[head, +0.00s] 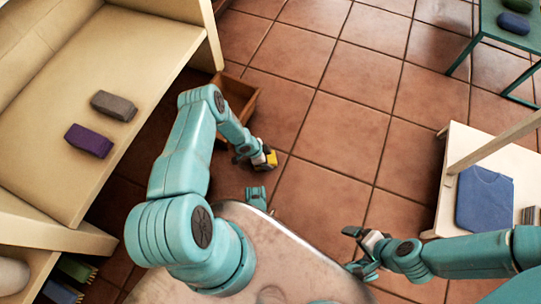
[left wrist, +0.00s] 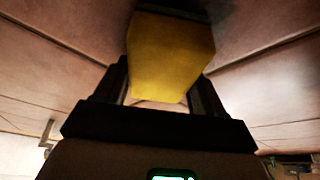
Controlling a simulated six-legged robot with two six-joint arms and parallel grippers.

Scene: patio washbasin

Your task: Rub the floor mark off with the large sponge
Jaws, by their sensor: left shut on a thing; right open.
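My left gripper (head: 258,158) is shut on a yellow sponge (head: 271,159) over the tiled floor (head: 335,140), in front of the wooden box. In the left wrist view, the yellow sponge (left wrist: 170,55) sits between the two dark fingers, with a dark layer at its far end. I cannot tell whether it touches the floor. I cannot make out a distinct floor mark; the floor under the gripper and sponge is partly hidden. My right gripper (head: 353,250) is open and empty, low on the right.
A cream bench (head: 60,180) on the left holds a grey block (head: 113,106) and a purple block (head: 89,141). A wooden box (head: 246,105) stands beside it. A blue folded cloth (head: 485,198) lies on a pale stand at right. A green table (head: 490,22) is top right. Middle floor is clear.

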